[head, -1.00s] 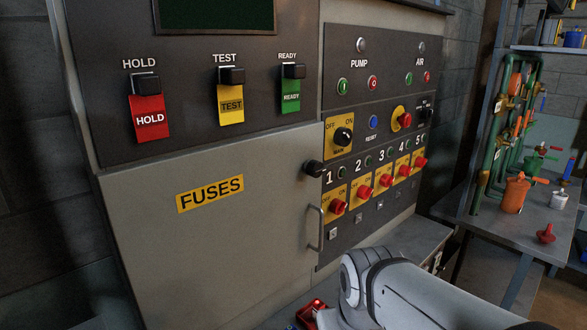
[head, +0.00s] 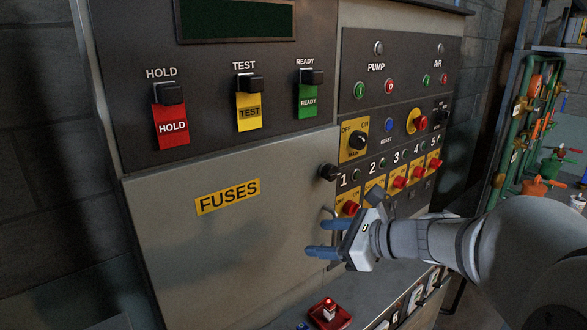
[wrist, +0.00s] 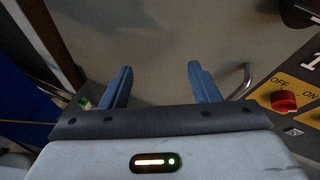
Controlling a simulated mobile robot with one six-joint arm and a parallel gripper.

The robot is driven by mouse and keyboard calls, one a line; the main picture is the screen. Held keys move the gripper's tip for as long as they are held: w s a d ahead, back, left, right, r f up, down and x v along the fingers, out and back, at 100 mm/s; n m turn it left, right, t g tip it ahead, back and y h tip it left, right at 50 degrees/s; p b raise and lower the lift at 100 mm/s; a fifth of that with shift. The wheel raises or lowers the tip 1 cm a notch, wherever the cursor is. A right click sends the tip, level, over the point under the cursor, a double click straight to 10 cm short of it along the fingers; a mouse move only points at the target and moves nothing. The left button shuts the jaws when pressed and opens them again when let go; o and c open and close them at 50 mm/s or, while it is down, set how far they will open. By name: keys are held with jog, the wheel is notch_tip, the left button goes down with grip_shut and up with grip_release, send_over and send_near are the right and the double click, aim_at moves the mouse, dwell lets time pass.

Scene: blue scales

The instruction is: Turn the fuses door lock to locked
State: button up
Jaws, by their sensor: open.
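The grey fuses door (head: 230,250) is shut flat in the cabinet front, with a yellow FUSES label (head: 228,197). Its black lock knob (head: 328,172) sits at the door's upper right edge; it also shows, cut off, at the top right corner of the wrist view (wrist: 298,12). A metal door handle (wrist: 241,80) is right of my fingers in the wrist view; in the head view my gripper partly hides it. My gripper (head: 318,233) is open and empty, its blue fingers pointing left in front of the door, below the lock knob.
Numbered red switches on yellow plates (head: 351,208) line the panel right of the door, partly behind my arm. A red block with a lit top (head: 329,312) stands on the ledge below. A green pipe rack (head: 515,140) is at the right.

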aim_at(336, 174)
jog(key=w+d+r+m+t, duration=0.6)
jog(key=w+d+r+m, duration=0.1)
jog(key=d+m, duration=0.15)
jog(key=shift+m+h, duration=0.35)
jog(key=shift+h, duration=0.05)
jog(key=x, duration=0.2)
jog(key=p+x, duration=0.1)
jog(key=x, duration=0.4)
jog(key=shift+a+r+p, duration=0.25)
jog(key=shift+r+p, duration=0.05)
jog(key=shift+p, duration=0.1)
jog(key=shift+c, duration=0.2)
jog(key=c, duration=0.9)
